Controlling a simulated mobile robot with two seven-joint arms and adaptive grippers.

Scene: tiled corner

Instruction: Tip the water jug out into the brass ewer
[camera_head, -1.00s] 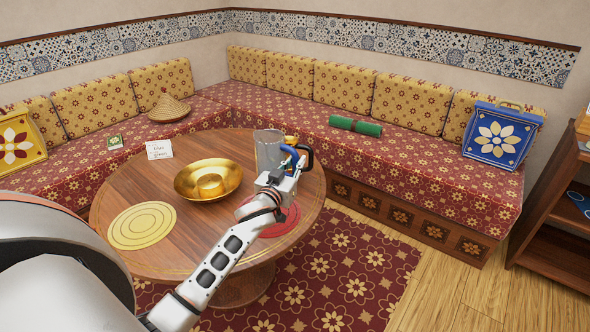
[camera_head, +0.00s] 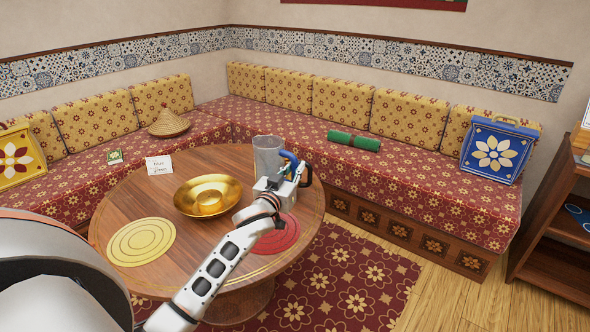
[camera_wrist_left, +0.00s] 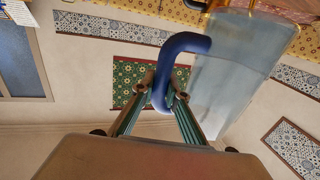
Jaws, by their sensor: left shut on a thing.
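The water jug (camera_head: 266,157) is a translucent grey-blue vessel with a blue handle (camera_head: 288,160). My left gripper (camera_head: 285,172) is shut on that handle, and the jug looks close to upright in the head view. The jug also shows in the left wrist view (camera_wrist_left: 235,70), with its blue handle (camera_wrist_left: 185,45) between the fingers. Its base is partly hidden by my gripper, and I cannot make out water in it. I cannot clearly pick out the brass ewer; a piece of gold metal shows at the top edge of the left wrist view. My right gripper is not in view.
A wide brass basin (camera_head: 185,202) stands on the round wooden table (camera_head: 125,195), left of the jug. A yellow round mat (camera_head: 140,242), a red round mat (camera_head: 278,236) and a white card (camera_head: 159,165) lie or stand around it. A patterned bench (camera_head: 420,185) runs behind.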

